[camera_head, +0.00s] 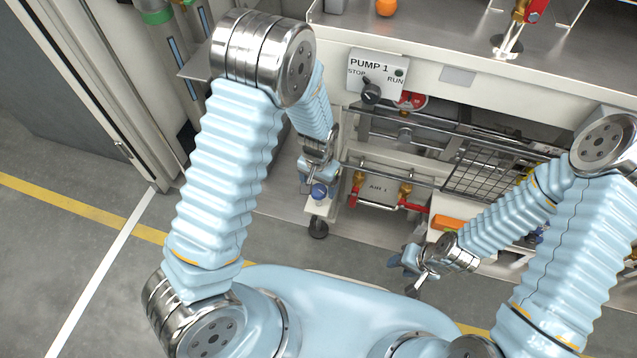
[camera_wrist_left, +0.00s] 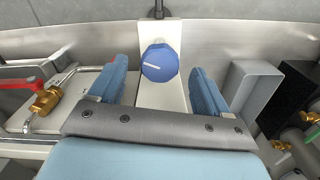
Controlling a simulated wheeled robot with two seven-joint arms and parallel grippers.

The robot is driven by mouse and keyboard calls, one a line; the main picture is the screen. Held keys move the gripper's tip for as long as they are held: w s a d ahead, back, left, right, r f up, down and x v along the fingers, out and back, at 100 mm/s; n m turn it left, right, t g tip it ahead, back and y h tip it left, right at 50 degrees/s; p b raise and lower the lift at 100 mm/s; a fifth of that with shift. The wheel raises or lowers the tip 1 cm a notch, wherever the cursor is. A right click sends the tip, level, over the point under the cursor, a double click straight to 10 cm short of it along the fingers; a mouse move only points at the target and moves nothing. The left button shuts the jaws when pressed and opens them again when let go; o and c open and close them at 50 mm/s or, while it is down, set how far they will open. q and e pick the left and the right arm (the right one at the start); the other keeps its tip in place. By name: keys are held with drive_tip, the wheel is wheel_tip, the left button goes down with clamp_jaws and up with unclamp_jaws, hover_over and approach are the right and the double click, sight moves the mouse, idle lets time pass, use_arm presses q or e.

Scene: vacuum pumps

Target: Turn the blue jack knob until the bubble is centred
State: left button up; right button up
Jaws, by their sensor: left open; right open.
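The blue jack knob (camera_head: 319,191) sits on a white bracket above a black foot (camera_head: 318,228), at the lower left of the pump bench. In the left wrist view the blue jack knob (camera_wrist_left: 159,62) shows a white line across its top, lying nearly level. My left gripper (camera_head: 313,178) is open just above the knob. In the left wrist view its blue fingers stand on either side of the knob, with a visible gap on each side. My right gripper (camera_head: 412,268) is open and empty, low at the right. I cannot make out the bubble in either view.
The PUMP 1 box (camera_head: 378,75) with its black switch is above. Red-handled brass valves and the AIR 1 plate (camera_head: 378,188) are right of the knob. A wire basket (camera_head: 485,172) is further right. A grey block (camera_wrist_left: 254,88) stands beside one finger. The floor at left is clear.

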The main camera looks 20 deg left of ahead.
use_arm(q)
wheel_tip(320, 180, up, 6)
drive_tip(key=p, duration=0.4)
drive_tip(key=shift+p, duration=0.4)
drive_tip(key=shift+c, duration=0.3)
